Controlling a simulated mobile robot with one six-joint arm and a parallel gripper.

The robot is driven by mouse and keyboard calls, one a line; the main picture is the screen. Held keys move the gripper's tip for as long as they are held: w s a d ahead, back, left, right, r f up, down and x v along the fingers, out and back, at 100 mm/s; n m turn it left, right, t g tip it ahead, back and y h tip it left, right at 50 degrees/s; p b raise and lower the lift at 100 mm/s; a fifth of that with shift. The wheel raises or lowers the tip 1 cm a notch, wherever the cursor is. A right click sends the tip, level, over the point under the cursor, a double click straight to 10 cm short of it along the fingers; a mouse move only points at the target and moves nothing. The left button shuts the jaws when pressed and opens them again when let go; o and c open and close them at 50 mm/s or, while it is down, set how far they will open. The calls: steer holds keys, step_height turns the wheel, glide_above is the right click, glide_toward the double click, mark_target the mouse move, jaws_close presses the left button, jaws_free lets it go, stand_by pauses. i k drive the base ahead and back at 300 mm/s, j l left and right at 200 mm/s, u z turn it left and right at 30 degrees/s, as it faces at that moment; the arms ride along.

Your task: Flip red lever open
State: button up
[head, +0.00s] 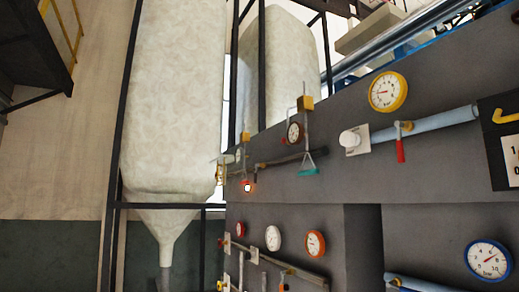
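A red lever (400,150) hangs straight down from a yellow valve fitting on a light blue-grey pipe (440,121), on the upper right of the dark grey panel. A white knob on a square plate (354,139) sits at the pipe's left end. A smaller red-orange part with a bright white spot (247,187) shows farther along the panel to the left; its exact shape is too small to tell. My gripper is not in view.
A yellow-rimmed gauge (388,92) sits above the red lever. A teal triangular handle (308,165) hangs to its left. More gauges and pipes line the lower panel, including a blue gauge (488,260). Large pale sacks in black frames stand at left.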

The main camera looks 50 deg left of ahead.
mark_target(399, 144)
steer(key=u, duration=1.1)
steer(key=k+j, duration=0.05)
